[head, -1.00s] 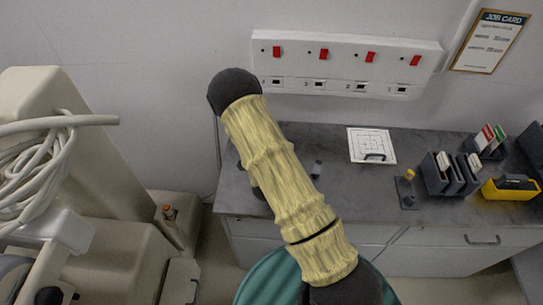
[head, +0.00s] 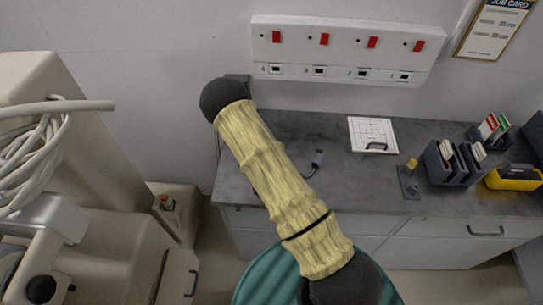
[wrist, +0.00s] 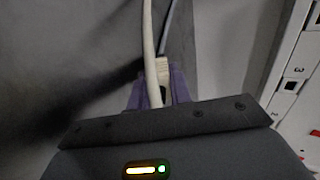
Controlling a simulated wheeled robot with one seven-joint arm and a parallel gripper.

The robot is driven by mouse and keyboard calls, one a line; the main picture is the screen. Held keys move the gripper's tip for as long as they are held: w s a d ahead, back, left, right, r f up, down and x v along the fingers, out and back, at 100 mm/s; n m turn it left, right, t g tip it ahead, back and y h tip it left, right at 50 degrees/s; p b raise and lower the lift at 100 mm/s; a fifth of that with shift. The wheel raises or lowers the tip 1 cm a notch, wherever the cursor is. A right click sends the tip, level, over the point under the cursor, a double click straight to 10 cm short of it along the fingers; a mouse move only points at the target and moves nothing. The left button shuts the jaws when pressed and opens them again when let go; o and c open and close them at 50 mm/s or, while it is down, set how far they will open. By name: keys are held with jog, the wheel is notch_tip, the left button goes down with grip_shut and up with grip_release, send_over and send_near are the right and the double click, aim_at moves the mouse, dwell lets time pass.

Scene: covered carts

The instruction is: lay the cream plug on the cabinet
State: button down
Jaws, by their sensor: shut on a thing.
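In the wrist view the purple fingers of my gripper (wrist: 158,92) are shut on the cream plug (wrist: 163,70). A cream cable runs up past the plug, with a thinner grey cable beside it. The plug's lower part is hidden between the fingers. In the head view my sleeved arm hides the plug and most of the gripper. The cabinet (head: 345,190) has a dark grey top and pale fronts, and stands against the wall below the socket panel (head: 345,50). The panel also shows at the right of the wrist view (wrist: 292,88), apart from the plug.
A dark plug with a cable (head: 318,158) lies on the cabinet top. A white gridded board (head: 373,135), a small stand with a yellow knob (head: 410,178), dark file holders (head: 453,165) and a yellow-black box (head: 513,179) stand farther right. A beige machine with coiled hose (head: 45,150) is at left.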

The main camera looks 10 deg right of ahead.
jog(key=shift+f+b, duration=0.3)
jog(key=shift+b, duration=0.1)
jog(key=c, duration=1.2)
grip_release()
jog(key=shift+s, duration=0.1)
jog(key=shift+a+f, duration=0.1)
jog(key=shift+f, duration=0.05)
jog(key=shift+s+f, duration=0.15)
jog(key=shift+s, duration=0.15)
jog(key=v, duration=0.6)
jog(key=r+b+v, duration=0.1)
jog(key=v, duration=0.2)
jog(key=shift+p+v, duration=3.8)
jog(key=shift+p, duration=1.15)
jog(key=shift+a, duration=0.1)
